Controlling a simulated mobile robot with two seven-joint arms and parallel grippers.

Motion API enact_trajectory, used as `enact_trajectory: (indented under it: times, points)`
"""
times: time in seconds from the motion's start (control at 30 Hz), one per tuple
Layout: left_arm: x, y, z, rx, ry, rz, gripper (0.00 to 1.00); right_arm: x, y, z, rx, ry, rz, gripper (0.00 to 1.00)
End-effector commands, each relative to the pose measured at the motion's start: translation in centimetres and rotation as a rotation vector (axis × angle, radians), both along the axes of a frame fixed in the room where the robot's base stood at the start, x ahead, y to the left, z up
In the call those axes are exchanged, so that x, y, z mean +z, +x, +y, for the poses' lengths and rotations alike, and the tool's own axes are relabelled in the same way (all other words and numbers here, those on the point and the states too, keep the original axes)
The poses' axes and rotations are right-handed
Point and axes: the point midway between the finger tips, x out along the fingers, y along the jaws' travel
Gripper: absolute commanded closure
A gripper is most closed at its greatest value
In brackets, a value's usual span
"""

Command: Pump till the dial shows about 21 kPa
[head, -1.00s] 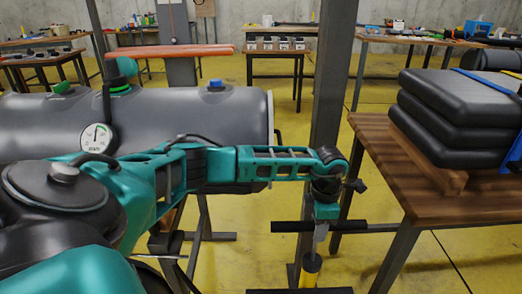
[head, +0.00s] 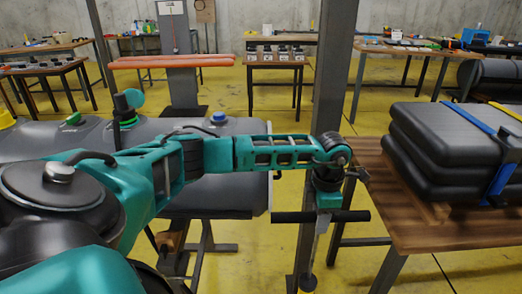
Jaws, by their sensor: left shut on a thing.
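My left gripper (head: 326,197) is shut on the black crossbar handle (head: 292,217) of the hand pump. A thin pale shaft (head: 318,247) runs down from the handle to the pump's barrel top (head: 307,282) near the lower edge; the rest of the barrel is out of frame. The grey inflatable tube (head: 245,190) lies at the left behind my arm, with a black fitting on a green-ringed valve (head: 127,118). The dial does not show; the view is blocked by my arm there. My right gripper is not in view.
A steel post (head: 329,95) stands just behind the pump. A wooden table (head: 440,232) with stacked black inflatable pads (head: 450,145) stands close on the right. Yellow floor shows between the post and the tables behind.

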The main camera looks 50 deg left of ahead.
Motion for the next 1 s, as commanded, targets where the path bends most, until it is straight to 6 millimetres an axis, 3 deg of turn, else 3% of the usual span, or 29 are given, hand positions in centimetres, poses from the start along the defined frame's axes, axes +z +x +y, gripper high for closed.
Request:
enact_trajectory:
  times: [0.03, 0.27, 0.53, 1.0]
  points:
    - [0.7, 0.4, 0.2, 0.004, -0.001, -0.014, 1.0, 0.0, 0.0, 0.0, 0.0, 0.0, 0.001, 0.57]
    - [0.2, 0.4, 0.2, 0.004, 0.0, -0.015, 1.0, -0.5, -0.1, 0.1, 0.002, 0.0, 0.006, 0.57]
    - [-4.7, 0.3, 0.2, 0.005, 0.002, -0.01, 1.0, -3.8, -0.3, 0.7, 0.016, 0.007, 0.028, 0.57]
    - [-12.7, 0.0, 0.1, 0.003, 0.004, 0.0, 1.0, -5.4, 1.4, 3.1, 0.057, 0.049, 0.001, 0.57]
